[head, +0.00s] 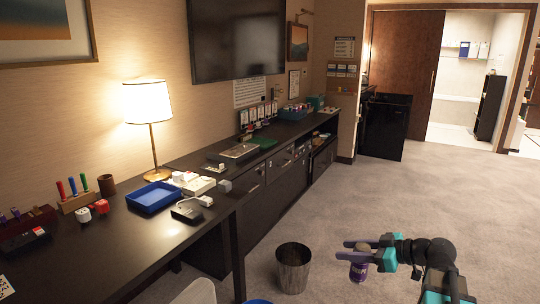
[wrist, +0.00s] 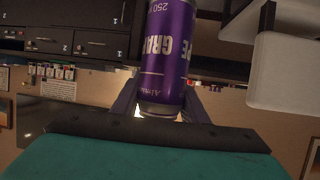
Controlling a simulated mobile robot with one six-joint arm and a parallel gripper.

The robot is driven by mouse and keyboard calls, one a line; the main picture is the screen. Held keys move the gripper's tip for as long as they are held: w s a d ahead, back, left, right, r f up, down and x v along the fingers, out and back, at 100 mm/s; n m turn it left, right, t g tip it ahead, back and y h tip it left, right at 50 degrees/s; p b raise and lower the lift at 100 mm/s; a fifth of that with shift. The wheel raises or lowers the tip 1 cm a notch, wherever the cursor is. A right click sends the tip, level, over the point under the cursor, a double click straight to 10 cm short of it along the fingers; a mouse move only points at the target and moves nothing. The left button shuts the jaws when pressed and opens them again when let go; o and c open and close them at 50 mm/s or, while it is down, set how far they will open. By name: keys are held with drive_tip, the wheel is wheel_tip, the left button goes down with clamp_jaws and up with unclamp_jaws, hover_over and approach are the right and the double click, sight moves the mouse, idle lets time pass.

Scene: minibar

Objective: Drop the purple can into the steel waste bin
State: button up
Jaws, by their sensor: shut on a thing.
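The purple can (head: 359,270) is in my gripper (head: 360,249), to the right of the steel waste bin in the head view. In the wrist view the purple can (wrist: 168,52) fills the upper middle, with its end between the two fingers. My gripper is shut on it. The steel waste bin (head: 293,270) stands on the carpet beside the desk, with its round mouth open upward. The can is apart from the bin, a short way right of its rim. I cannot tell how high the can is above the floor.
The long dark desk (head: 110,250) runs along the left wall, with a blue tray (head: 154,197), a lamp (head: 148,110) and small items on it. A pale rounded object (head: 197,292) and part of a blue one (head: 258,301) are at the bottom edge. Open carpet lies to the right.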

wheel_tip(320, 180, up, 12)
drive_tip(key=p, duration=1)
drive_tip(key=shift+f+p, duration=0.15)
drive_tip(key=shift+p, duration=0.15)
drive_tip(key=shift+d, duration=0.1)
